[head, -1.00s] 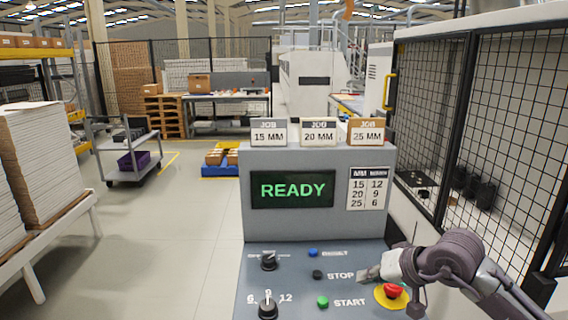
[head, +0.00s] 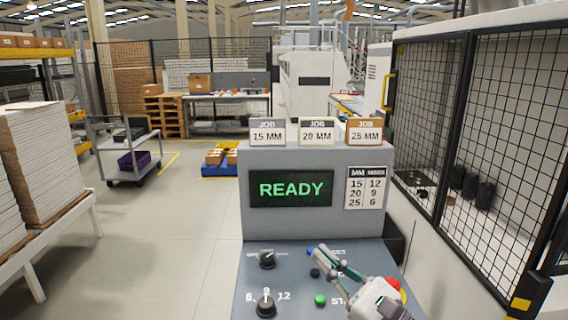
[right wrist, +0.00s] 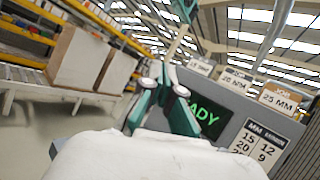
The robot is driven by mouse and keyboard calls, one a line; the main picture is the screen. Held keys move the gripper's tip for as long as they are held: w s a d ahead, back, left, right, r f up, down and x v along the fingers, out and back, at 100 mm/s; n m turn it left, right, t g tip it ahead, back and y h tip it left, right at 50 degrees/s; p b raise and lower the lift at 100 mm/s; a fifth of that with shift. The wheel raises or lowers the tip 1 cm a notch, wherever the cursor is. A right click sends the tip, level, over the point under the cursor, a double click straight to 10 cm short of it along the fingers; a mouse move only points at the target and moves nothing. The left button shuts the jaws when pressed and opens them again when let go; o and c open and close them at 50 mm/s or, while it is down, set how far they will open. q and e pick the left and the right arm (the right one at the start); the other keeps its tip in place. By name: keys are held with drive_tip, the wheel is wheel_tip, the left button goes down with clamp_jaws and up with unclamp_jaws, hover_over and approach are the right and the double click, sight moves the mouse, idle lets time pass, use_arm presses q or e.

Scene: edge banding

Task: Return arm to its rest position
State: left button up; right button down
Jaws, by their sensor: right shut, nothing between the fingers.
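My right gripper (head: 328,258) is over the right part of the control panel (head: 285,262) in the head view, shut and empty. It covers parts of the panel's lettering. In the right wrist view its fingers (right wrist: 165,85) point up in front of the console. The console screen (head: 291,189) reads READY in green. The black stop button (head: 315,273), the green start button (head: 320,300) and two black knobs, one upper (head: 267,260) and one lower (head: 266,305), show on the panel. A red emergency button (head: 393,283) is partly hidden behind my wrist. My left gripper is not in view.
Three job cards (head: 317,132) stand on the console top. A mesh fence (head: 437,130) runs along the right side. A stack of white panels (head: 42,160) and a grey cart (head: 127,152) stand at the left. The floor (head: 165,240) between them and the console is clear.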

drive_tip(key=d+f+m+t+h, duration=0.35)
drive_tip(key=d+m+h, duration=0.35)
drive_tip(key=m, duration=0.7)
drive_tip(key=d+f+m+t+h, duration=0.2)
drive_tip(key=d+f+m+h, duration=0.35)
drive_tip(key=m+h, duration=0.65)
drive_tip(key=s+d+f+m+g, duration=0.2)
drive_tip(key=f+m+g, duration=0.1)
drive_tip(key=f+m, duration=0.2)
drive_tip(key=s+d+f+m+g, duration=0.2)
drive_tip(key=f+m+g, duration=0.1)
drive_tip(key=f+m, duration=0.3)
drive_tip(key=s+a+f+m+g+y, duration=0.1)
drive_tip(key=s+f+m+g, duration=0.5)
drive_tip(key=s, duration=0.5)
drive_tip(key=s+a+f+m+g+y, duration=0.15)
drive_tip(key=s+f+m+g, duration=0.3)
drive_tip(key=s+f, duration=0.5)
wheel_tip(320, 180, down, 25)
drive_tip(key=s+g, duration=0.1)
drive_tip(key=g, duration=0.1)
drive_tip(key=s+d+f+n+g, duration=0.1)
drive_tip(key=s+d+f, duration=0.1)
drive_tip(key=s+f, duration=1.4)
drive_tip(key=shift+s+d+f+h, duration=0.25)
drive_tip(key=shift+s+d+h, duration=0.1)
drive_tip(key=shift+s+h, duration=0.15)
